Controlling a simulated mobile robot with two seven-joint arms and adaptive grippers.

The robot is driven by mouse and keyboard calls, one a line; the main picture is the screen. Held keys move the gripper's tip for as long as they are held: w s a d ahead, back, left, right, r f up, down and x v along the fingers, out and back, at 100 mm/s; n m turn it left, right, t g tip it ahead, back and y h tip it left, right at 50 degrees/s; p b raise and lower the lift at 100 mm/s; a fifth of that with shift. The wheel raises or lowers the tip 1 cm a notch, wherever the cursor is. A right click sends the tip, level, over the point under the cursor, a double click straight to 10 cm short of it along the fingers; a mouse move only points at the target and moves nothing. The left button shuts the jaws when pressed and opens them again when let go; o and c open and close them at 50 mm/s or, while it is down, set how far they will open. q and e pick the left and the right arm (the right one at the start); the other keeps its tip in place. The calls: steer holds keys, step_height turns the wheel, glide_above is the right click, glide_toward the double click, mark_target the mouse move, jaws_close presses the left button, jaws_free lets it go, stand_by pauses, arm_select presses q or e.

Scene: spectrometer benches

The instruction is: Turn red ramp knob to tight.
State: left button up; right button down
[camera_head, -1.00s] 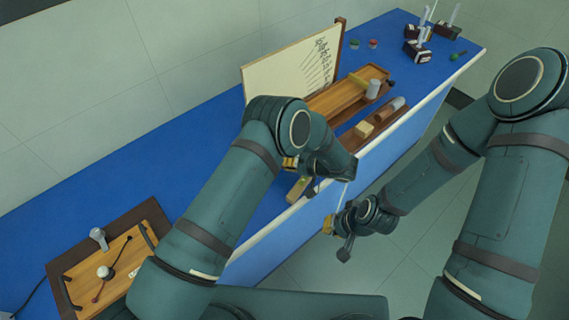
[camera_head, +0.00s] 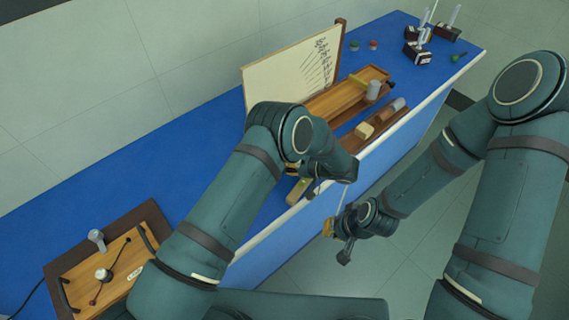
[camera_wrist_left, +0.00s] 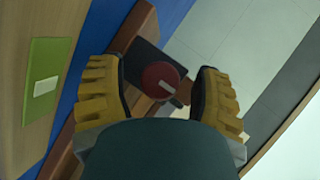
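The red ramp knob (camera_wrist_left: 160,80) is round with a pale pointer mark, on a dark block beside brown wood in the left wrist view. My left gripper (camera_wrist_left: 160,88) is open, with one ribbed yellow finger on either side of the knob. Gaps show between the knob and both fingers. The knob's lower side is close to my dark gripper body. In the head view my left forearm hides the knob and most of that gripper. My right gripper (camera_head: 337,238) hangs off the bench's front edge, away from the knob; its finger opening is unclear.
The blue bench (camera_head: 205,135) carries a wooden ramp tray (camera_head: 340,100), a chart board (camera_head: 290,75) behind it, and a brown rack (camera_head: 380,120). A wooden board with a lamp-like post (camera_head: 96,238) is at lower left. Small instruments (camera_head: 418,52) stand at the far end.

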arm_select(q)
steer(key=v, duration=1.2)
stand_by(0.5)
